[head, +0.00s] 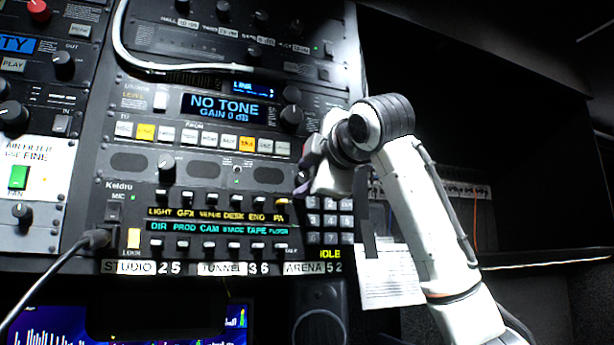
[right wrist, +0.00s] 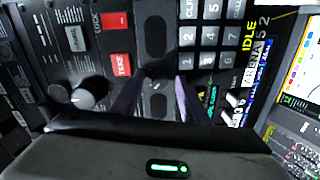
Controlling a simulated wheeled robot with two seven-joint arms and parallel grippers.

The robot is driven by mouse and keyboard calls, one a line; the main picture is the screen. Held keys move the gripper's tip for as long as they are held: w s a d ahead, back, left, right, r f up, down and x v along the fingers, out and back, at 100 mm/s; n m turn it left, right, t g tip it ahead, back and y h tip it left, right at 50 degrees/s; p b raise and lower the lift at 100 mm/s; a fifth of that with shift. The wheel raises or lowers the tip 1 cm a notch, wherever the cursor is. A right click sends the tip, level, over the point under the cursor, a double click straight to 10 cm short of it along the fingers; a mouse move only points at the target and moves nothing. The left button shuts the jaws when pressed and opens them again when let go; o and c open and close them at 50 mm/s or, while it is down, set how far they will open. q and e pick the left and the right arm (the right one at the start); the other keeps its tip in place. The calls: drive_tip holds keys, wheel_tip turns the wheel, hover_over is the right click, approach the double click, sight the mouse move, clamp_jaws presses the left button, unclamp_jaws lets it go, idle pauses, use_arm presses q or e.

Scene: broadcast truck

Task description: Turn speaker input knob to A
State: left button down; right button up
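No label reading "speaker input" or "A" can be made out, so I cannot tell which knob is the task's. A very small round control (head: 237,170) sits between two grilles. My right gripper (head: 306,172) is in front of the right end of this panel and hides part of it. In the right wrist view its two purple fingers (right wrist: 161,88) are apart, with a small control (right wrist: 156,86) seen between them. Contact cannot be told. My left gripper is not in view.
Two dark knobs (head: 291,115) are above my right gripper; one shows in the wrist view (right wrist: 88,95) near a red TAKE button (right wrist: 121,65). A keypad (head: 325,220) is below. A cable (head: 95,239) plugs in at lower left. A paper sheet (head: 390,277) hangs at right.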

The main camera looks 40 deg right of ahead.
drive_tip(key=b+v, duration=0.3)
drive_tip(key=v, duration=0.7)
drive_tip(key=shift+s, duration=0.2)
idle(0.5)
